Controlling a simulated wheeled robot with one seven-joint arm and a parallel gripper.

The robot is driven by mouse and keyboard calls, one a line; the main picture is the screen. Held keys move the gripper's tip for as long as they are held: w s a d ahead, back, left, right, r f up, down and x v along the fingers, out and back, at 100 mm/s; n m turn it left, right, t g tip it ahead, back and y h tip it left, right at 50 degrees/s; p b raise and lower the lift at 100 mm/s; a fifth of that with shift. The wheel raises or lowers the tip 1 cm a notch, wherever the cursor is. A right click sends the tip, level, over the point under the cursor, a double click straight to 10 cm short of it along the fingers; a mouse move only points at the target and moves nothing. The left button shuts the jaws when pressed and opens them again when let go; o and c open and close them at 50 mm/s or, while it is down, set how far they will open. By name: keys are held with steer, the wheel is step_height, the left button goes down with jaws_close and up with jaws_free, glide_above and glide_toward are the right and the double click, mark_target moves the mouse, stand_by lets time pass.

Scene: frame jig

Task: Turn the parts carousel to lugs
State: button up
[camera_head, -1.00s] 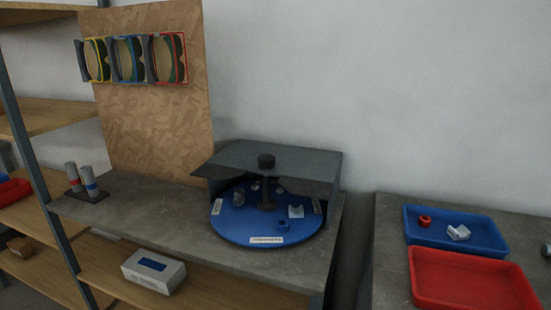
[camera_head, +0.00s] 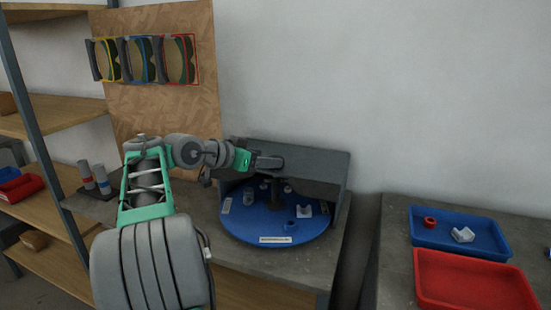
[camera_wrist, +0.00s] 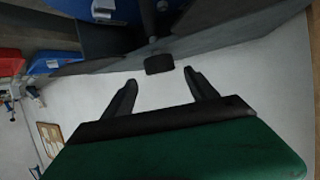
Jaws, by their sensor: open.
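The parts carousel is a round blue disc (camera_head: 265,231) on the grey bench, half under a dark grey hood (camera_head: 318,168). Small parts sit on it, among them a pale angled piece (camera_head: 304,210) and a blue ring (camera_head: 291,225). White labels (camera_head: 275,240) mark its rim; I cannot read them. A black knob (camera_wrist: 159,64) sits on the hood top. My gripper (camera_head: 281,163) is open at the hood top and hides the knob in the head view. In the wrist view my gripper (camera_wrist: 160,79) has its fingers apart, with the knob just beyond the fingertips, roughly between them.
A blue tray (camera_head: 483,249) and a red tray (camera_head: 428,294) stand on the right bench. A chipboard panel (camera_head: 160,100) with coloured frames stands behind left. My arm covers the bench's left part.

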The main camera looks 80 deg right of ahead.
steer(key=x, duration=0.5)
steer(key=shift+s+d+f, duration=0.1)
steer(key=shift+d, duration=0.1)
jaws_close()
stand_by(0.4)
